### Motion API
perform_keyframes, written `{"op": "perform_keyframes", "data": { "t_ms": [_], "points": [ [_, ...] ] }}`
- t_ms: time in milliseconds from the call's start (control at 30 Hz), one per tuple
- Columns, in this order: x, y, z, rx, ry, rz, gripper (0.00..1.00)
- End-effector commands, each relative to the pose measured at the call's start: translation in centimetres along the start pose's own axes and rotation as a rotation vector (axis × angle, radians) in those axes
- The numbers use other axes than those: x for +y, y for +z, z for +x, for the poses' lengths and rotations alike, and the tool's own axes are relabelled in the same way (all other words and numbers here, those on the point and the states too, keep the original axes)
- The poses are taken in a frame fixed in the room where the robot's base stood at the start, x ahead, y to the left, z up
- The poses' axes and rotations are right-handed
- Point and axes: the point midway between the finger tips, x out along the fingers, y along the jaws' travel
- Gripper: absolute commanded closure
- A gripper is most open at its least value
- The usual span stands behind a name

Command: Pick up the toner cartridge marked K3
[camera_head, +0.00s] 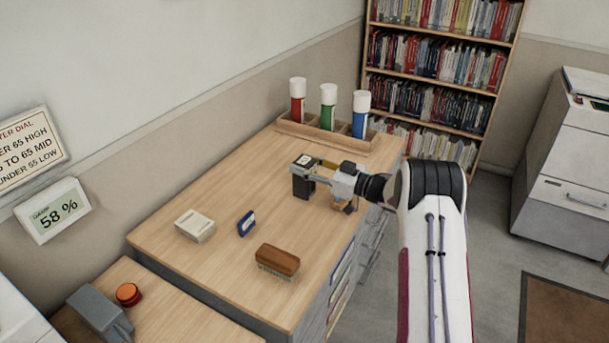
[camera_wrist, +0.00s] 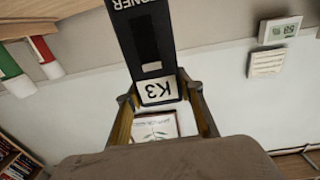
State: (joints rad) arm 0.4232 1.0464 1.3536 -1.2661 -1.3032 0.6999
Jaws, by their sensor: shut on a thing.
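The toner cartridge K3 (camera_head: 302,183) is a black block with a white label on its top end. In the wrist view the cartridge (camera_wrist: 148,45) shows the words "TONER" and "K3" and sits between both fingers. My gripper (camera_head: 316,170) is shut on it near its labelled end, at the far half of the wooden desk. The fingers also show in the wrist view (camera_wrist: 160,98), one on each side of the label. The cartridge looks upright in the head view. I cannot tell whether its lower end touches the desk.
A wooden rack (camera_head: 323,136) with red, green and blue white-capped tubes stands behind the gripper. A white box (camera_head: 195,226), a small blue item (camera_head: 246,223) and a brown brush (camera_head: 278,261) lie nearer on the desk (camera_head: 225,275). A red button (camera_head: 129,294) is at lower left.

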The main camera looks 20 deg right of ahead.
Motion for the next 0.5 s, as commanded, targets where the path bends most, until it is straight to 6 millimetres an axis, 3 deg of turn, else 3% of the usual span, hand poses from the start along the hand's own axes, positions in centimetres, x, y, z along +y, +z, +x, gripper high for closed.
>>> {"op": "perform_keyframes", "data": {
  "t_ms": [200, 500],
  "points": [
    [-0.01, -1.26, 0.00, 0.002, 0.000, -0.001, 0.94],
    [-0.01, -1.34, 0.00, 0.001, 0.000, -0.001, 0.94]
  ]
}}
